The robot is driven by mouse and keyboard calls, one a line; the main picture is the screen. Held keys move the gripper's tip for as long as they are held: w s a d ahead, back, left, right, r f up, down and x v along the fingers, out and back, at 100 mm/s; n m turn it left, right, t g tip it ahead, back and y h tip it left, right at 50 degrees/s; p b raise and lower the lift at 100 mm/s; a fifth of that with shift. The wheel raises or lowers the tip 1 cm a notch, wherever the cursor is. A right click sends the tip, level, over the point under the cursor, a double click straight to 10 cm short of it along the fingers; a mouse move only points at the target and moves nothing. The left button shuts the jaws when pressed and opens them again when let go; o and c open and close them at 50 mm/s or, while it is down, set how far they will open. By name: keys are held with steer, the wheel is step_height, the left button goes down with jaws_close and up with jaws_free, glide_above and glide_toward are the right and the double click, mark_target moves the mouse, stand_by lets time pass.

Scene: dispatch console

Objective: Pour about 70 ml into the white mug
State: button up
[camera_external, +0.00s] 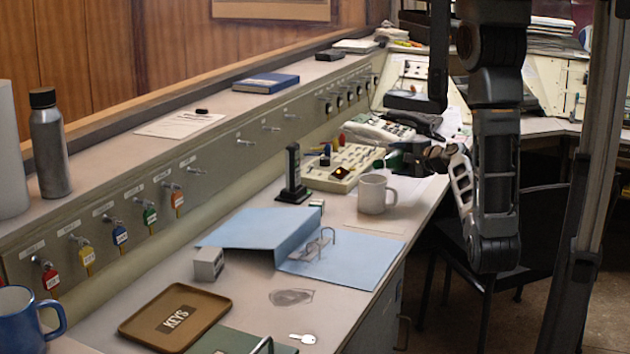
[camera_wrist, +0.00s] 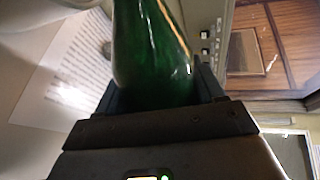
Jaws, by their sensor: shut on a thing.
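The white mug (camera_external: 372,196) stands upright on the desk, handle to the right, in the external view. My gripper (camera_external: 432,160) is just above and to the right of it, shut on a green bottle (camera_external: 398,158). The bottle looks tipped to nearly level, with its narrow end toward the left over the mug. In the wrist view the green bottle (camera_wrist: 155,55) fills the space between the jaws (camera_wrist: 158,100). A pale rounded shape at that view's top left may be the mug. The mug's inside and any liquid stream cannot be made out.
A cream keypad panel (camera_external: 345,168) and a telephone (camera_external: 378,128) lie behind the mug. A black stamp-like stand (camera_external: 293,175) is to its left. An open blue binder (camera_external: 262,228) lies in front. A brown key tray (camera_external: 150,318) is nearer.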

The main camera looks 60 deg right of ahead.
mark_target(404, 168)
steer(key=shift+r+n+p, duration=0.3)
steer(key=shift+r+n, duration=0.2)
steer(key=shift+r, duration=0.1)
steer(key=shift+s+d+r, duration=0.15)
steer(key=shift+s+d, duration=0.05)
steer(key=shift+d, duration=0.1)
stand_by(0.7)
steer(key=shift+r+n, duration=0.3)
steer(key=shift+n, duration=0.1)
stand_by(1.2)
steer(key=f+m+b, duration=0.1)
steer(key=f+m, duration=0.1)
steer(key=f, duration=0.1)
steer(key=f+m+b, duration=0.1)
steer(key=shift+s+d+f+b, duration=0.2)
steer(key=shift+d+f+b, duration=0.05)
steer(key=shift+d+b, duration=0.05)
steer(key=shift+s+d+f+m+t+y, duration=0.15)
steer(key=shift+f+m+t+y, duration=0.15)
steer(key=shift+m+y, duration=0.2)
steer(key=shift+r, duration=0.3)
steer(key=shift+r+m+p, duration=0.15)
steer(key=shift+m+p, duration=0.25)
steer(key=shift+p, duration=0.35)
steer(key=shift+w+a+m+y+p, duration=0.2)
steer(key=shift+a+m+y+p, duration=0.05)
steer(key=shift+m+y+p, duration=0.05)
